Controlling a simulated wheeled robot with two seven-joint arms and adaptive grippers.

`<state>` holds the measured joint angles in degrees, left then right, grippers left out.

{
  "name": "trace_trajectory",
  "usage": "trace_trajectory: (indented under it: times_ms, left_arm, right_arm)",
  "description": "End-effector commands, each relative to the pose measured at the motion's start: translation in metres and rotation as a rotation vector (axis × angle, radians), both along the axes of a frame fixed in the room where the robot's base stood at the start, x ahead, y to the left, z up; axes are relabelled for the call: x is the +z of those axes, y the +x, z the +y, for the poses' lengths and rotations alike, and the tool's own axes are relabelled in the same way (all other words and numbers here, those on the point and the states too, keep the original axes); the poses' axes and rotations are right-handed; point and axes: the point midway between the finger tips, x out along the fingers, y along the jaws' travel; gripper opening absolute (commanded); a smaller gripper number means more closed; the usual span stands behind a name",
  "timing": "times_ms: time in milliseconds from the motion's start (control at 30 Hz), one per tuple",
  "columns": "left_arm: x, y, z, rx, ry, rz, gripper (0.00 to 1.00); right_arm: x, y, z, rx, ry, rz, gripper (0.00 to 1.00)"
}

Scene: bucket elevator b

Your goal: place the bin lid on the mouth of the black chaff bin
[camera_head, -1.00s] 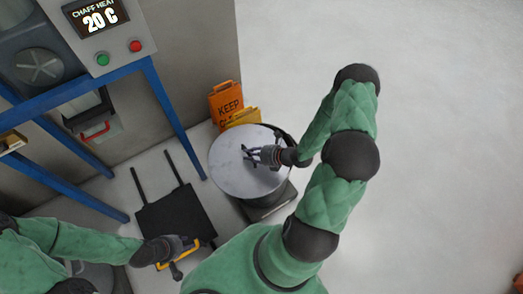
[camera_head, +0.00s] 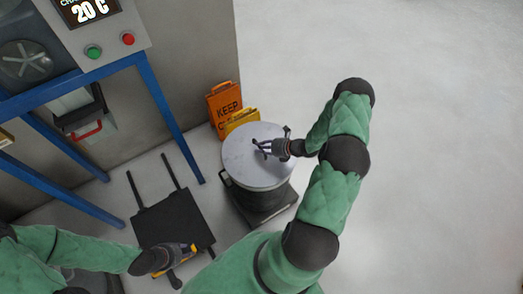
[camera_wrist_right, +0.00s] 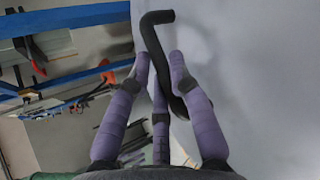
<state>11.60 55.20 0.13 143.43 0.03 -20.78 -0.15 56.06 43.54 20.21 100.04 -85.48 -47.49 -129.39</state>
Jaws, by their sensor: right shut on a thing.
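The bin lid (camera_head: 238,160) is a grey round plate over the mouth of the black chaff bin (camera_head: 262,202). The lid looks roughly centred and level; I cannot tell whether it touches the rim all round. My right gripper (camera_head: 262,147) is shut on the lid's handle near the middle of the plate. In the right wrist view, the purple fingers (camera_wrist_right: 160,66) close around the bent black handle (camera_wrist_right: 154,36), with the lid's grey face (camera_wrist_right: 265,75) behind. My left gripper (camera_head: 190,250) is at the yellow handle of a black flat cart; its fingers are unclear.
The black cart (camera_head: 172,222) stands left of the bin. The bin rests on a dark low base (camera_head: 284,203). Orange (camera_head: 224,103) and yellow (camera_head: 241,120) signs stand behind it. A blue-framed machine (camera_head: 165,110) is at left. The floor at right is clear.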

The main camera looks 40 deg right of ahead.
Motion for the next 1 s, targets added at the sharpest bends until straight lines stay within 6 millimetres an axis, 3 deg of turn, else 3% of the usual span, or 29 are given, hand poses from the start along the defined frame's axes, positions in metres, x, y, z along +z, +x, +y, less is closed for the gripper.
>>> trace_trajectory:
  times_ms: [100,367,400,467,833,1000]
  left_arm:
    - [-0.009,0.0,0.0,0.0,0.0,0.001,0.34]
    - [-0.008,0.0,0.0,0.0,0.0,0.0,0.34]
    - [-0.008,0.0,0.0,0.0,0.0,0.0,0.34]
    - [-0.008,0.0,0.0,0.0,0.0,0.0,0.34]
    - [-0.007,0.0,0.0,0.0,0.0,0.0,0.34]
    - [0.001,0.0,0.0,0.0,0.0,0.001,0.34]
  right_arm:
    - [-0.014,0.0,0.0,0.001,-0.001,-0.002,0.0]
    - [-0.012,0.001,0.0,0.0,-0.002,-0.003,0.0]
    - [-0.013,0.0,0.0,0.001,-0.001,-0.001,0.26]
    - [-0.013,0.0,0.0,0.001,-0.001,-0.001,0.43]
    - [-0.011,0.0,0.0,0.0,-0.002,-0.002,0.44]
    - [-0.001,-0.012,-0.008,-0.002,-0.002,-0.001,0.44]
